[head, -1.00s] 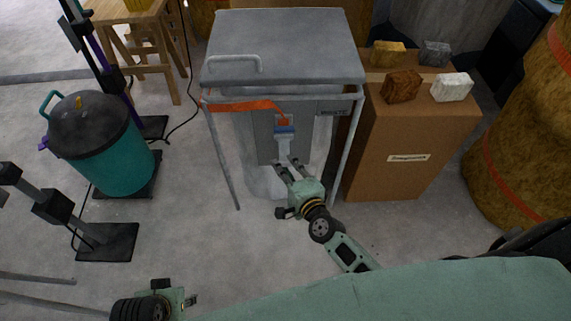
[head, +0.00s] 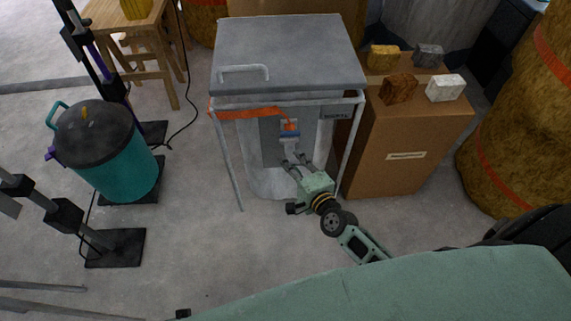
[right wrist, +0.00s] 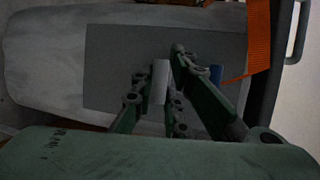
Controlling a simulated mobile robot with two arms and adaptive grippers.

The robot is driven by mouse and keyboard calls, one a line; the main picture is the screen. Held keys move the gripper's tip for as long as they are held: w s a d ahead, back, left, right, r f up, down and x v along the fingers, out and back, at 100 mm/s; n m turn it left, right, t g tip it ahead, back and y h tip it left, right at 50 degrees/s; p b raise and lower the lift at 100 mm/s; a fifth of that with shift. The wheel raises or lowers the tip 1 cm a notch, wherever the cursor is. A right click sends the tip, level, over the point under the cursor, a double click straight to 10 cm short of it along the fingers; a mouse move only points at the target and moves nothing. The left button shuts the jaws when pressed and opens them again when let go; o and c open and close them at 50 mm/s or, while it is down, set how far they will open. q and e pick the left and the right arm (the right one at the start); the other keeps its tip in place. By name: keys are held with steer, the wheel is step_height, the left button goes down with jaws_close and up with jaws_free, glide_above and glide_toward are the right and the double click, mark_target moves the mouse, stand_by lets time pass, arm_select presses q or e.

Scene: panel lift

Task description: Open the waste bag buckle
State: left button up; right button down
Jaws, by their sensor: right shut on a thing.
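The waste bag (head: 258,165) hangs in a metal frame under a grey lid (head: 287,52). An orange strap (head: 248,112) crosses its front to a small buckle (head: 290,129) with orange and blue parts. A pale tab (head: 290,145) hangs below the buckle. My right gripper (head: 294,160) is at this tab from below, shut on it. In the right wrist view, the pale tab (right wrist: 160,80) lies between the fingers (right wrist: 156,85), with the orange strap (right wrist: 258,40) to the right. The buckle's inner latch is too small to make out. My left gripper is not clearly in view.
A cardboard box (head: 410,150) with several small blocks on top stands close right of the frame. A teal bin (head: 115,165) and black stands are at the left. Straw-like bales (head: 520,130) stand at the far right. The floor before the frame is open.

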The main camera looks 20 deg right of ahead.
arm_select(q)
steer(key=shift+s+a+f, duration=0.1)
steer(key=shift+a, duration=0.2)
arm_select(e)
steer(key=shift+w+d+r, duration=0.2)
steer(key=shift+w+r, duration=0.25)
steer(key=shift+r, duration=0.35)
steer(key=c, duration=2)
jaws_free()
steer(key=shift+r+t, duration=0.1)
steer(key=shift+t, duration=0.2)
steer(key=shift+s, duration=0.4)
steer(key=v, duration=1.1)
steer(key=shift+s, duration=0.3)
